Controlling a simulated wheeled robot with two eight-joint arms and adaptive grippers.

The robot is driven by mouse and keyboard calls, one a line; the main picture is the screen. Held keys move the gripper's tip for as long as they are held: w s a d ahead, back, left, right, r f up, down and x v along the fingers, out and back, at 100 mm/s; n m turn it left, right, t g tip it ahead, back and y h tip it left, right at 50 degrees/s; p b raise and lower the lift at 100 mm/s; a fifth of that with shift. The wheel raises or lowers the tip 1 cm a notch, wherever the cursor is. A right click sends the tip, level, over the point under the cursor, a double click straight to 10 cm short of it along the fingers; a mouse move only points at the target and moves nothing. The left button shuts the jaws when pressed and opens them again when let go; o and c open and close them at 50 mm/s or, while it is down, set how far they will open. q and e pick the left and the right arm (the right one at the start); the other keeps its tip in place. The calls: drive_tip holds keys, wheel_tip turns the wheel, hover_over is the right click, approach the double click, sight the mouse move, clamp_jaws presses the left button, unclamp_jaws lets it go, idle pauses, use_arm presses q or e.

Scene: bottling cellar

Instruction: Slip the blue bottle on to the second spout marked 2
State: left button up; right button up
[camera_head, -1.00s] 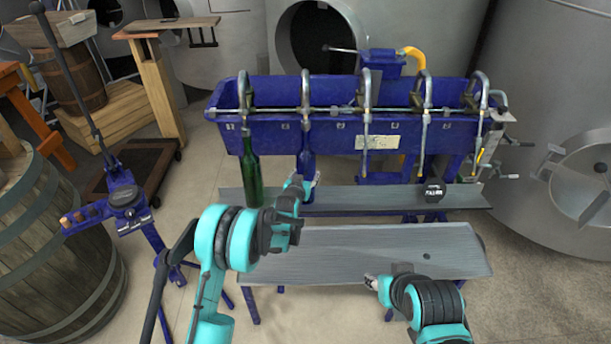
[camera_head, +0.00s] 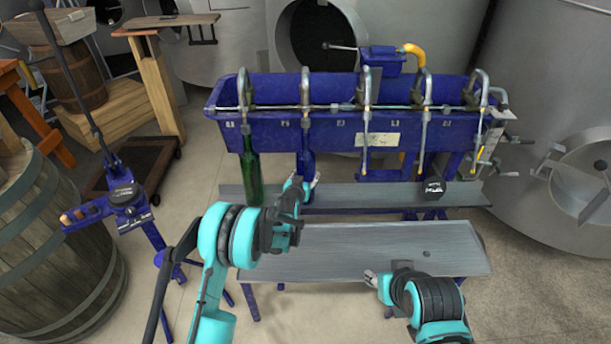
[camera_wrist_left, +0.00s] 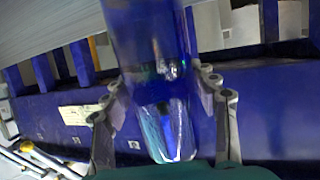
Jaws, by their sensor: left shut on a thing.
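The blue bottle (camera_wrist_left: 150,40) is clear in the left wrist view, between the two fingers of my left gripper (camera_wrist_left: 163,100), which is shut on it. In the head view my left gripper (camera_head: 308,186) is below the second spout (camera_head: 305,95), in front of the blue trough. There the bottle is hard to pick out against the blue frame, with its lower part by the gripper. I cannot tell whether the spout is inside its neck. My right gripper (camera_head: 372,278) is low near the front board, too small to read.
A green bottle (camera_head: 251,178) stands upright under the first spout (camera_head: 243,90). A dark block (camera_head: 432,190) sits on the rear shelf (camera_head: 360,197). The front board (camera_head: 390,250) is mostly clear. A blue stand (camera_head: 125,198) and barrel (camera_head: 50,240) are at left.

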use_arm(q)
drive_tip(key=shift+f, duration=0.1)
drive_tip(key=o, duration=1.6)
drive_tip(key=shift+o, duration=0.2)
drive_tip(key=shift+f, duration=0.1)
drive_tip(key=shift+s, duration=0.1)
drive_tip(key=s+a+r+g+y, duration=0.1)
drive_tip(key=s+a+r, duration=0.4)
drive_tip(key=s, duration=0.4)
drive_tip(key=s+a+r+n+g, duration=0.1)
drive_tip(key=s+a+r, duration=0.4)
drive_tip(key=s, duration=0.4)
drive_tip(key=s+a+r+g+y, duration=0.1)
drive_tip(key=s+a+r+g, duration=0.15)
drive_tip(key=s+r, duration=0.5)
drive_tip(key=s+a+f+g, duration=0.1)
drive_tip(key=s+a, duration=0.2)
drive_tip(key=s, duration=0.8)
drive_tip(key=s+a+f+n+g+y, duration=0.1)
drive_tip(key=s+a, duration=0.2)
drive_tip(key=s, duration=0.8)
drive_tip(key=shift+s+a+f, duration=0.2)
drive_tip(key=shift+s+a, duration=0.05)
drive_tip(key=shift+s, duration=0.05)
